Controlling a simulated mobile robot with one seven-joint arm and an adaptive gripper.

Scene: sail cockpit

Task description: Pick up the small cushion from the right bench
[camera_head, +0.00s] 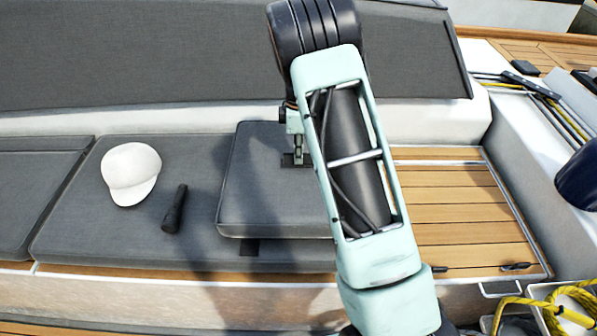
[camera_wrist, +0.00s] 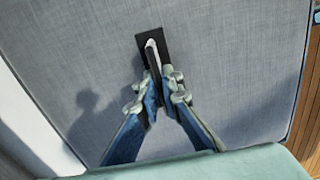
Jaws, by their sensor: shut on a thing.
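The small grey square cushion (camera_head: 258,190) is at the right end of the long grey bench cushion, partly behind my arm. Whether it rests on the bench or is slightly raised, I cannot tell. A dark tab (camera_wrist: 147,42) stands on a dark plate in the middle of its top.
A white cap (camera_head: 131,173) and a black flashlight (camera_head: 175,209) lie on the bench cushion (camera_head: 75,225) to the left. Bare wooden slats (camera_head: 458,215) are to the right. A padded backrest (camera_head: 150,50) rises behind. Yellow rope (camera_head: 570,298) lies at the lower right.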

